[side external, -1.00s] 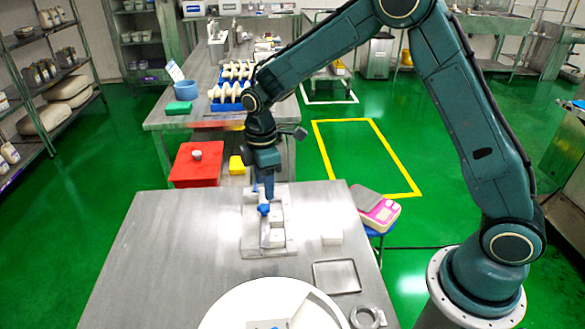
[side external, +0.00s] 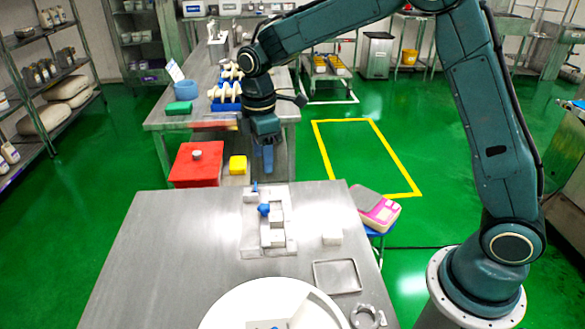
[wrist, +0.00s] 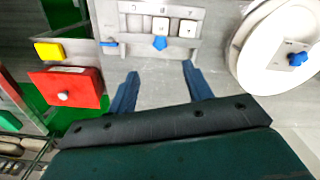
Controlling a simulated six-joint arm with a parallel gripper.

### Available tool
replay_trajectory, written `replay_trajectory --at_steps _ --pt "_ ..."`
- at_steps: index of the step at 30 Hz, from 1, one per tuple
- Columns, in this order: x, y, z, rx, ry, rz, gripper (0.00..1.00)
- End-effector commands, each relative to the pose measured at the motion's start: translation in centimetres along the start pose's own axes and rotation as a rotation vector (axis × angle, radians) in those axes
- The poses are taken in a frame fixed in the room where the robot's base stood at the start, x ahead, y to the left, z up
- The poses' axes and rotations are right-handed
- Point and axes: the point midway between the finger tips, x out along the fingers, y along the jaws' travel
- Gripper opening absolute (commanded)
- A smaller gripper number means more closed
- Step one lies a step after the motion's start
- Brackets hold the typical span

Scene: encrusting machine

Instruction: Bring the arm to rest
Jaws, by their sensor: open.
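My gripper (side external: 264,160) hangs fingers down above the far edge of the near steel table (side external: 180,240), in the air. Its two blue fingers stand apart with nothing between them; this shows clearly in the wrist view (wrist: 160,90). A light grey fixture (side external: 270,245) with white blocks and blue knobs lies on the table below and nearer than my gripper. In the wrist view the fixture (wrist: 133,45) is past the fingertips, and they are clear of it. My forearm reaches across the top of the side view.
A white round drum (side external: 225,312) stands at the table's near edge, with an empty metal tray (side external: 337,277) and a metal ring (side external: 367,317) beside it. A pink scale (side external: 378,210) sits off the right edge. A red box (side external: 196,165) and yellow block (side external: 237,165) are beyond. The table's left half is clear.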

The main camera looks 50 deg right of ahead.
Motion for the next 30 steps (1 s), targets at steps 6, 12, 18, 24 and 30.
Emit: replay_trajectory --at_steps 6,12,18,24,30 --pt "-1.2 -0.6 0.6 0.035 0.010 0.015 0.50" --pt "-4.0 -2.1 2.2 0.128 0.038 0.050 0.50" --pt "-7.1 -4.6 4.6 0.259 0.078 0.093 0.50" --pt "-9.7 -7.4 7.0 0.391 0.125 0.134 0.50" --pt "-11.4 -10.4 9.4 0.523 0.175 0.169 0.50"
